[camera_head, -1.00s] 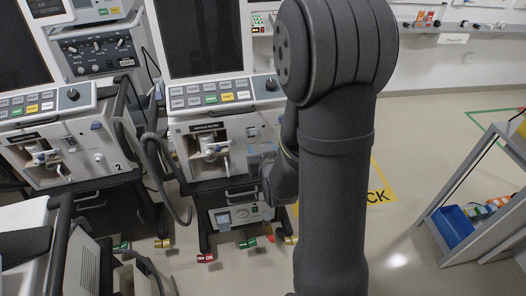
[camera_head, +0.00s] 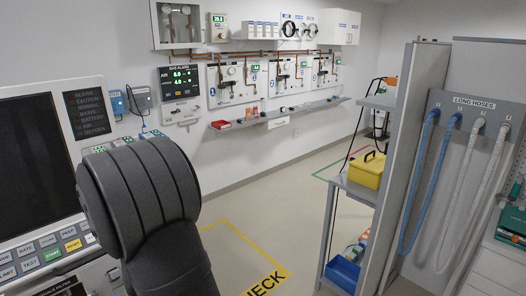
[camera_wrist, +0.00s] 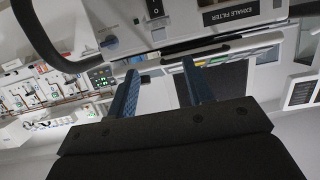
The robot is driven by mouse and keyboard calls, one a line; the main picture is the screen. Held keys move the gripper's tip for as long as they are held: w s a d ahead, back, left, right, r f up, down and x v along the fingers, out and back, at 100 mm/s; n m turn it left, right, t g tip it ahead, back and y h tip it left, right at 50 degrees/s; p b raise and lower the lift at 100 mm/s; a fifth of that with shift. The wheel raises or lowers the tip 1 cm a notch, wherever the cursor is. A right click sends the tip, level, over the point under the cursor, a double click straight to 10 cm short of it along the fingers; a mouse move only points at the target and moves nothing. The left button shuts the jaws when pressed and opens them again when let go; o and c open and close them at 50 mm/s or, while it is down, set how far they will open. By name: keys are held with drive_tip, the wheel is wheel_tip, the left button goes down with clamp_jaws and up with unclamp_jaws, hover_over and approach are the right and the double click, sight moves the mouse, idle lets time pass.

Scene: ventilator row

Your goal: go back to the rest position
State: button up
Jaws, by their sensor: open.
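My gripper (camera_wrist: 158,68) shows in the wrist view with its two blue fingers apart and nothing between them. A pale ventilator front with a label reading EXHALE FILTER (camera_wrist: 236,14) lies beyond the fingertips at the top of that view. I cannot tell how far the tips are from it. In the head view my dark arm fills the lower left, in front of a ventilator (camera_head: 35,160) with a dark screen and a row of keys. My gripper is hidden in the head view.
A grey shelf rack (camera_head: 345,190) with a yellow box (camera_head: 367,170) and a blue bin (camera_head: 342,273) stands right of centre. A panel of long hoses (camera_head: 465,130) is at the right. A wall shelf (camera_head: 280,113) runs along the back. The floor between is clear.

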drive_tip(key=x, duration=1.6)
drive_tip(key=shift+s+d, duration=0.1)
